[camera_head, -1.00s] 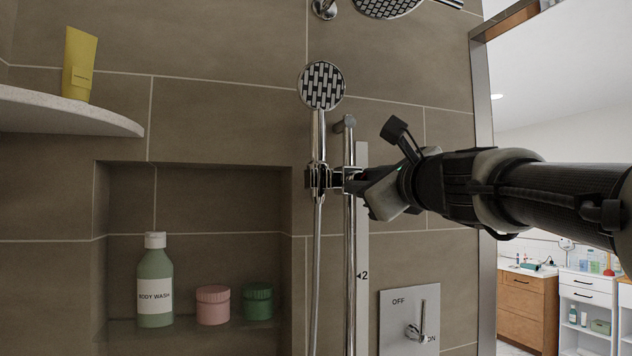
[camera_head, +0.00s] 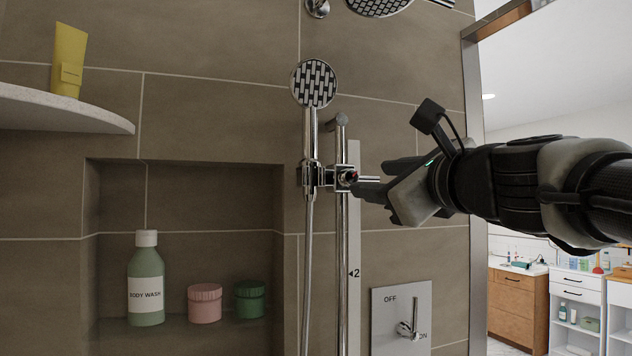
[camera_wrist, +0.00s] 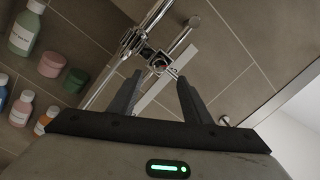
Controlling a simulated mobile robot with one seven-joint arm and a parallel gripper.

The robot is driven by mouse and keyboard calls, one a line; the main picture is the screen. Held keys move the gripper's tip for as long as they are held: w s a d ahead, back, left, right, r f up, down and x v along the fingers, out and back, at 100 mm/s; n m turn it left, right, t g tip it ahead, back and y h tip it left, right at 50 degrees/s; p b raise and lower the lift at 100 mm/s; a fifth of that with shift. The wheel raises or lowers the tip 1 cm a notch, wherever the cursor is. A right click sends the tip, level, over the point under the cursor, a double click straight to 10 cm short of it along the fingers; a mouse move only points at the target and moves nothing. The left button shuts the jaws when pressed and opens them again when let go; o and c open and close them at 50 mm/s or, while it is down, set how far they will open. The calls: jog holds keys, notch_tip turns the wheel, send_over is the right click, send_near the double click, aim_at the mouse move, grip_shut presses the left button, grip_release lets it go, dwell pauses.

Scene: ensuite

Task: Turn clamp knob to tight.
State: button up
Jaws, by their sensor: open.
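The chrome clamp with its knob (camera_head: 347,178) sits on the vertical shower rail (camera_head: 342,260), just right of the hand shower (camera_head: 315,90). A small red mark shows on the knob's face, and a thin pin sticks out to the right. In the wrist view the knob (camera_wrist: 159,64) lies ahead, between and beyond the fingertips. My gripper (camera_head: 370,181) is open, close to the right of the knob. In the wrist view my gripper (camera_wrist: 158,80) has its two fingers spread with nothing held. I cannot tell whether a finger touches the pin.
A shower valve plate (camera_head: 401,318) marked OFF and ON is below my gripper. A scale strip (camera_head: 354,230) runs beside the rail. A niche with a body wash bottle (camera_head: 146,285) and two jars is at left. A glass-door frame (camera_head: 474,130) stands at right.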

jog(key=v, duration=0.9)
jog(key=shift+s, duration=0.4)
jog(key=shift+d+f, duration=0.1)
jog(key=shift+f, duration=0.05)
jog(key=s+a+f+n+g+h+p, duration=0.1)
jog(key=a+f+n+g+p, duration=0.2)
jog(key=f+n, duration=0.55)
jog(key=s+a+f+n+g+p, duration=0.15)
jog(key=a+f+n+g, duration=0.35)
jog(key=f, duration=0.6)
jog(key=s+d+f+n+g+h+p, duration=0.1)
jog(key=s+d+f+n+g+h, duration=0.1)
jog(key=f+n, duration=0.4)
jog(key=s+d+f+n+g+h+p, duration=0.1)
jog(key=s+d+f+n+g+h, duration=0.1)
jog(key=s+d+f+n, duration=0.2)
notch_tip(320, 180, down, 4)
jog(key=shift+s+d+n+h, duration=0.2)
jog(key=shift+s+n+h, duration=0.2)
jog(key=shift+s+n, duration=0.7)
